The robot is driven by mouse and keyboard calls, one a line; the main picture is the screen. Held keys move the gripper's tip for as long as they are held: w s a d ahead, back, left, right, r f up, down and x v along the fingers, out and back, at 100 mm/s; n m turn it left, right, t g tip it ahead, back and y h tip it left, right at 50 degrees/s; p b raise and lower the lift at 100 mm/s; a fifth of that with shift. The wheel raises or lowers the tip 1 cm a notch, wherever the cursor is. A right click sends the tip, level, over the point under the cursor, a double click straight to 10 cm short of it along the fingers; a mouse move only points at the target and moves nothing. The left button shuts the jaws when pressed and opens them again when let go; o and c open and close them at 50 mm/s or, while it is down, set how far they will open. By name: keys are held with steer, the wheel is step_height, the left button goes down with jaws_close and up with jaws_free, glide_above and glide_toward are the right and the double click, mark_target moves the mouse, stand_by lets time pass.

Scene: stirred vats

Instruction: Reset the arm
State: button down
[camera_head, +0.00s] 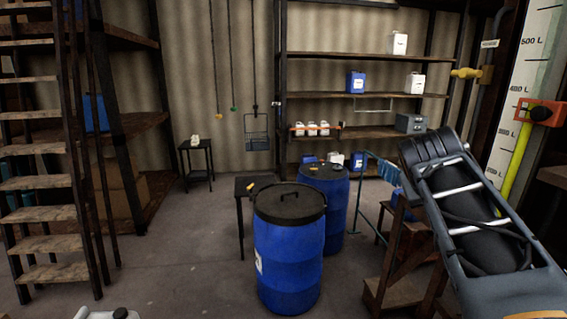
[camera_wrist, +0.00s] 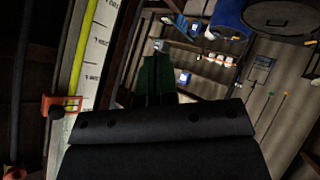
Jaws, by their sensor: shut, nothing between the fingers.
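My arm (camera_head: 475,215) rises from the lower right in the head view, bent up and leaning left, with its dark end in front of the shelves. The fingers cannot be made out there. In the wrist view my gripper (camera_wrist: 156,62) shows as dark greenish fingers close together beyond a wide black bar. It is shut and empty, pointing toward the shelving, and touches nothing that I can see.
Two blue barrels with black lids, the nearer one (camera_head: 290,255) and another (camera_head: 325,205), stand ahead. Wooden steps (camera_head: 400,262) stand beside my arm. A marked level gauge (camera_head: 522,90) with a red-orange fitting (camera_head: 538,112) is at right. Open floor lies left.

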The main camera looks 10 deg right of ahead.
steer(key=s+a+f+n+y, duration=0.1)
steer(key=s+a+f+y, duration=0.2)
steer(key=a+f, duration=0.7)
steer(key=s+a+f+n+g+y, duration=0.1)
steer(key=a+f+y, duration=0.4)
steer(key=a+f, duration=0.5)
step_height(320, 180, down, 4)
steer(key=shift+s+a+r+n, duration=0.2)
steer(key=shift+s+n, duration=0.4)
steer(key=shift+s, duration=0.55)
steer(key=shift+d, duration=0.1)
